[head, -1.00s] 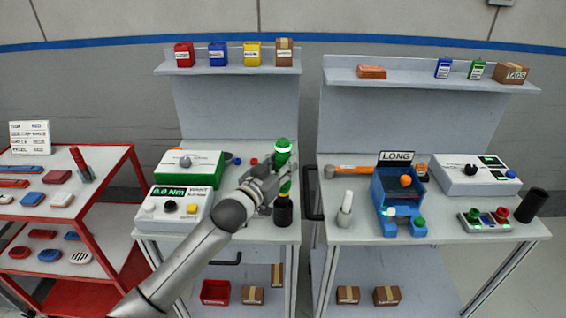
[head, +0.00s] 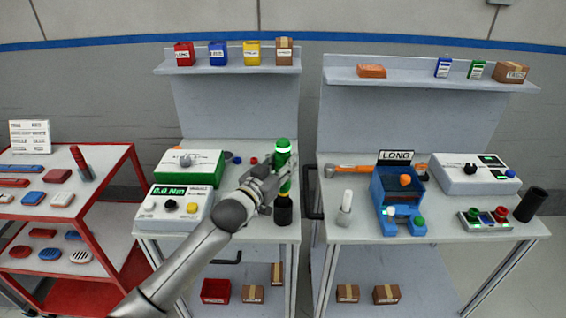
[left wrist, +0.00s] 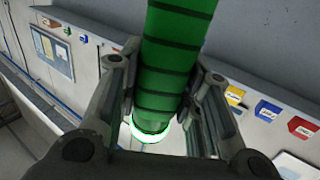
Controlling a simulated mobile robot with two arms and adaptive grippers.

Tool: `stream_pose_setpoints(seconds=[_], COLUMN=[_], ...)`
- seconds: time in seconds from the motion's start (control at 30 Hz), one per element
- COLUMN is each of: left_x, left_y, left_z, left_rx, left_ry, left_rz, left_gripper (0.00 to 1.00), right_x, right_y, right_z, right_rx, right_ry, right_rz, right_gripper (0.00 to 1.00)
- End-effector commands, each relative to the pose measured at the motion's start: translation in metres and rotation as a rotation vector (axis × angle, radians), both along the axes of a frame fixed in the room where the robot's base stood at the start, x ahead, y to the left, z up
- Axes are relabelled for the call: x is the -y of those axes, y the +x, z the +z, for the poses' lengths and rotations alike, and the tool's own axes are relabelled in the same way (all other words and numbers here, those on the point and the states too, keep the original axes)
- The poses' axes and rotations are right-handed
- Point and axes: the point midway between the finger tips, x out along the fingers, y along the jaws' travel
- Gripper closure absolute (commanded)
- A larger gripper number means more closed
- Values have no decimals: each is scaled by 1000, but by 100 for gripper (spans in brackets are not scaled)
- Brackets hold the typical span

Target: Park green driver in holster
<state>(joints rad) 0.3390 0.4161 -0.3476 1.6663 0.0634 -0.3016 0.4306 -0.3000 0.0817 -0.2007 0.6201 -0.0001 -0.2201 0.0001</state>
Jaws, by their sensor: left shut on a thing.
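The green driver (head: 283,147) stands roughly upright above the left bench, with a lit green ring near its top. My left gripper (head: 268,188) is shut around its body. In the left wrist view the ribbed green driver (left wrist: 175,60) runs between the two fingers (left wrist: 165,100), with the glowing ring below. The black holster cup (head: 283,211) stands at the right front of the left bench. The driver's lower end lines up with the cup's mouth. I cannot tell whether its tip is inside. My right gripper is not in view.
A green-and-white box (head: 190,167) and a control box with a torque display (head: 180,207) stand left of the holster. The right bench holds a blue fixture (head: 384,200), a white cylinder (head: 346,205) and an orange tool (head: 346,170). A gap separates the benches.

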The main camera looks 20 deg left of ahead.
Motion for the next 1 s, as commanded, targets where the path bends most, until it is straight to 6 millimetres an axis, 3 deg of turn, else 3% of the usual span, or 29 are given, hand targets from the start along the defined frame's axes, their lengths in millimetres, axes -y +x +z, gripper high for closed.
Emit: stream_pose_setpoints(seconds=[0.63,0.67,0.83,1.0], left_x=[0,0,0,0], left_y=[0,0,0,0], left_z=[-7,-7,-8,-9], left_rx=[5,5,3,1], left_ry=[-1,-1,-1,0], left_rz=[0,0,0,0], left_gripper=[100,66,44,42], right_x=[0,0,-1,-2], right_y=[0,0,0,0], right_z=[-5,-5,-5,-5], right_rx=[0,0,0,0], right_ry=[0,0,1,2], right_rz=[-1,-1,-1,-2], right_gripper=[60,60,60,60])
